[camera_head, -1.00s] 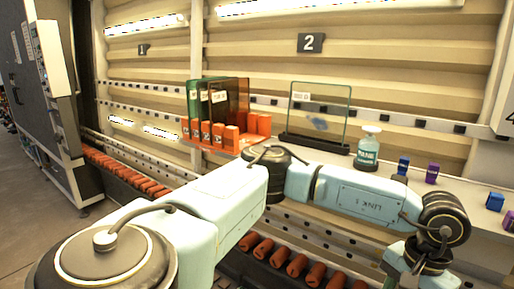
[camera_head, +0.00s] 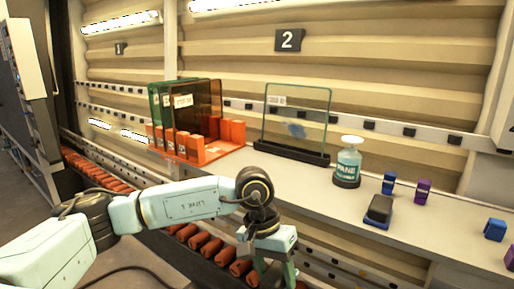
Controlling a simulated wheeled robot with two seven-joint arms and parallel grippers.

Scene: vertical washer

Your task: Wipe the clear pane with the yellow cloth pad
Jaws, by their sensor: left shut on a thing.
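The clear pane (camera_head: 305,112) stands upright in a black base (camera_head: 290,152) on the shelf. It has a bluish smudge (camera_head: 297,131) near its middle and a small label at its upper left. My left gripper (camera_head: 272,272) is at the bottom edge of the head view, in front of the shelf and apart from the pane. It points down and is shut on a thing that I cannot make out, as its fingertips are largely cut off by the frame. I see no yellow cloth pad elsewhere. My right gripper is not in view.
An orange rack (camera_head: 215,150) with green and brown tinted panes stands left of the clear pane. A bottle marked PANE (camera_head: 347,165) stands to its right. Farther right are a dark block with a blue base (camera_head: 379,210) and small blue and purple blocks. Orange rollers (camera_head: 100,175) run below.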

